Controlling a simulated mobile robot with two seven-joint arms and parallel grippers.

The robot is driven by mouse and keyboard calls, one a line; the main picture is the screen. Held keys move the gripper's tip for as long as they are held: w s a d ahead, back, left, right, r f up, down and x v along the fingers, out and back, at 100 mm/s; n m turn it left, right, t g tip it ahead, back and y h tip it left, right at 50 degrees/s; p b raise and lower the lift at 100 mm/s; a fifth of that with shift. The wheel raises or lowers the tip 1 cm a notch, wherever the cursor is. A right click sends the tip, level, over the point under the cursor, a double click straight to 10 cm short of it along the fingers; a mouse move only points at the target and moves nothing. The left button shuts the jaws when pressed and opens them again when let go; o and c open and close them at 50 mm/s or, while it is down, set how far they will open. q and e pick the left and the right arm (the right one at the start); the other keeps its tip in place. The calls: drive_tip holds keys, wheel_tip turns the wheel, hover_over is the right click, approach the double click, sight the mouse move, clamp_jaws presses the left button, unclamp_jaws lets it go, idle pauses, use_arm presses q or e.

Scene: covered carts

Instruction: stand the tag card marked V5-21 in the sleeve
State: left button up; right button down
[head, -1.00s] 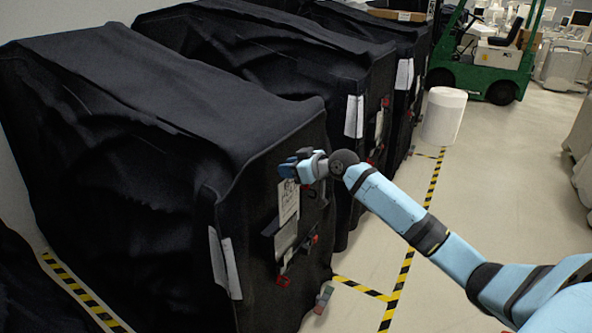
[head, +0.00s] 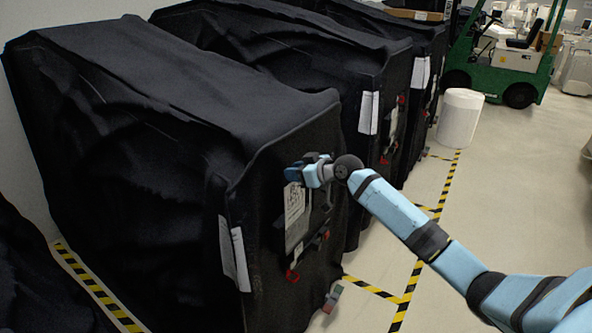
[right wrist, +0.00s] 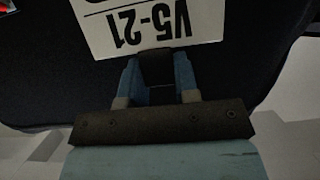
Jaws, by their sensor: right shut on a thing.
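The tag card (head: 295,203) is white with dark print and hangs upright against the front of the nearest covered cart. In the right wrist view the card (right wrist: 150,28) shows "V5-21" upside down. My right gripper (head: 297,173) is shut on the card's upper edge; its fingers show in the right wrist view (right wrist: 156,68). The sleeve (head: 299,244) is on the cart's front, just below the card, with red pieces near it. The card's lower end meets or overlaps the sleeve; I cannot tell whether it is inside. My left gripper is out of view.
The nearest cart (head: 150,110) is draped in black cloth, with white sheets (head: 234,254) on its corner. More covered carts stand behind. A white cylinder (head: 460,117) and a green forklift (head: 495,70) are farther back. Open floor with yellow-black tape lies right of the carts.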

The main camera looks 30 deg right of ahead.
sight(296, 195)
drive_tip(key=shift+f+b, duration=1.75)
drive_tip(key=shift+f, duration=1.4)
drive_tip(key=shift+f+b, duration=0.8)
drive_tip(key=shift+f, duration=0.05)
drive_tip(key=c, duration=0.8)
unclamp_jaws()
drive_tip(key=shift+s, duration=0.1)
